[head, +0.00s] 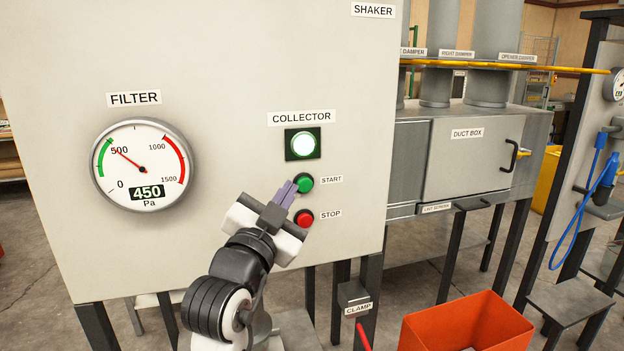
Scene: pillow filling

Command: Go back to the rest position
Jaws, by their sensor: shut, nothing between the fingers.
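My gripper (286,194) is shut and empty, its purple-grey fingers held together. It is in front of the lower right part of the pale panel (225,60). The fingertips are beside the green START button (304,183), at its lower left; I cannot tell whether they touch it. The COLLECTOR lamp (303,144) above START is lit white-green. The FILTER gauge (141,165) at the left reads 450 Pa.
An orange bin (466,325) stands on the floor at lower right, near a stand labelled CLAMP (358,309). The grey duct box (467,158) with a black handle is right of the panel. A blue hose (577,220) hangs at the far right.

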